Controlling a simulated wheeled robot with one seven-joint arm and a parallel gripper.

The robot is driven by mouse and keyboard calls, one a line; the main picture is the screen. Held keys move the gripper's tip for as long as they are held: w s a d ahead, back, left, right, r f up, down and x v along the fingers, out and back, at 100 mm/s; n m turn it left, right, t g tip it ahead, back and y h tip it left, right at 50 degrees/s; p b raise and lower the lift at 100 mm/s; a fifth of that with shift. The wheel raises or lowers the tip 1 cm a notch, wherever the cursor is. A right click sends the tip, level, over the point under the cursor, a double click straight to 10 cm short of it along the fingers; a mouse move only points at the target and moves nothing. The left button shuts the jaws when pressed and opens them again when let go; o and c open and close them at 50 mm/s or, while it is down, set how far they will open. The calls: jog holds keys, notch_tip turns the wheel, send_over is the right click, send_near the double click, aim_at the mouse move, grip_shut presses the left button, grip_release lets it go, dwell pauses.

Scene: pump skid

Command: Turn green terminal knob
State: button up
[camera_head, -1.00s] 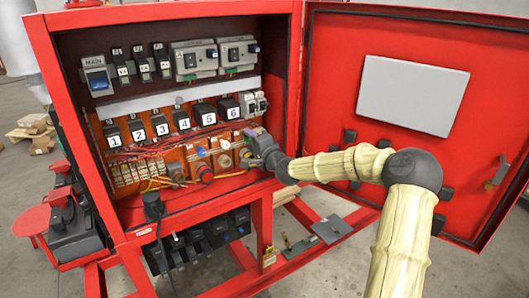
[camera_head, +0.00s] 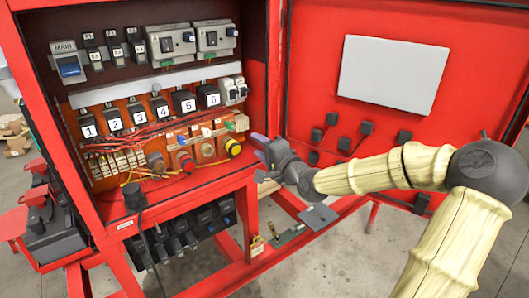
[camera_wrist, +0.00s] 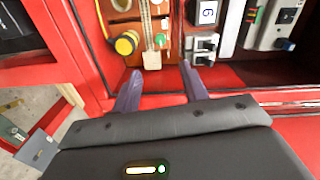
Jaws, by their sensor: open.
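The green terminal knob (camera_wrist: 159,40) is small and sits on a pale terminal piece low in the red cabinet, just beyond and between my fingertips in the wrist view. In the head view it is a tiny green spot (camera_head: 229,126) at the right end of the lower row. My gripper (camera_wrist: 160,70) is open, with its two purple-grey fingers apart and nothing between them. In the head view my gripper (camera_head: 259,156) is at the cabinet's right edge, to the right of and below the knob. It appears apart from the knob.
A yellow-ringed knob (camera_wrist: 126,43) is left of the green one, and grey-white switches (camera_wrist: 204,47) are to its right. The block labelled 6 (camera_wrist: 207,12) is above. The open red door (camera_head: 330,110) stands to the right. The cabinet's lower red edge (camera_wrist: 230,75) is close to my fingers.

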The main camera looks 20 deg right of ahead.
jog(key=shift+v, duration=0.95)
jog(key=s+a+f+n+g+h, duration=0.1)
jog(key=s+a+f+n+g, duration=0.3)
jog(key=f, duration=0.4)
jog(key=s+a+f+n+g+h, duration=0.1)
jog(key=s+a+f+n+g, duration=0.25)
jog(key=f, duration=0.45)
jog(key=s+d+n+g+h, duration=0.2)
jog(key=s+n+g, duration=0.3)
jog(key=s, duration=1.1)
jog(key=shift+s+r+g+h+p, duration=0.15)
jog(key=shift+s+g+h+p, duration=0.2)
jog(key=shift+g+h, duration=0.45)
jog(key=shift+w, duration=0.15)
